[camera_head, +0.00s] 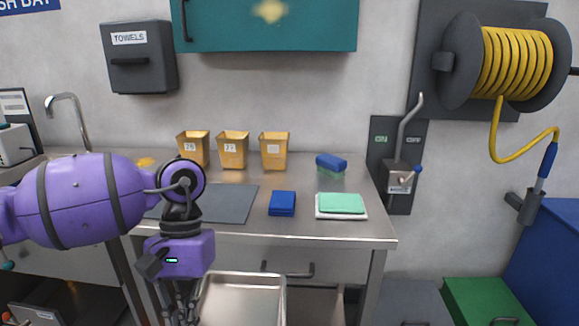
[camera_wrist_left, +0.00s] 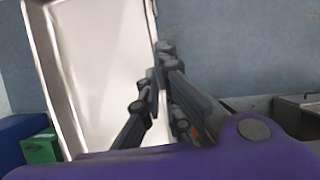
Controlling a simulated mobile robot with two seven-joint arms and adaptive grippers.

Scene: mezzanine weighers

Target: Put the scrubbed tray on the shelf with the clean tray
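A shallow metal tray (camera_head: 243,278) with a bare, pale inside hangs in front of the bench, below its front edge; its lower part is cut off by the picture. My left gripper (camera_head: 182,308) is at the tray's left side. In the left wrist view the gripper's dark fingers (camera_wrist_left: 160,92) close over the rim of the tray (camera_wrist_left: 95,65), which looks steeply tilted there. I cannot tell whether the tray is scrubbed. No second tray and no shelf holding one can be made out. My right gripper is not in view.
The steel bench (camera_head: 330,232) carries yellow tubs (camera_head: 233,150), a grey mat (camera_head: 228,204), blue cloths (camera_head: 282,203), a green cloth (camera_head: 341,203) and a sponge (camera_head: 331,162). A teal cupboard (camera_head: 265,25) hangs above. A green bin (camera_head: 485,300) and a blue bin (camera_head: 550,265) stand right.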

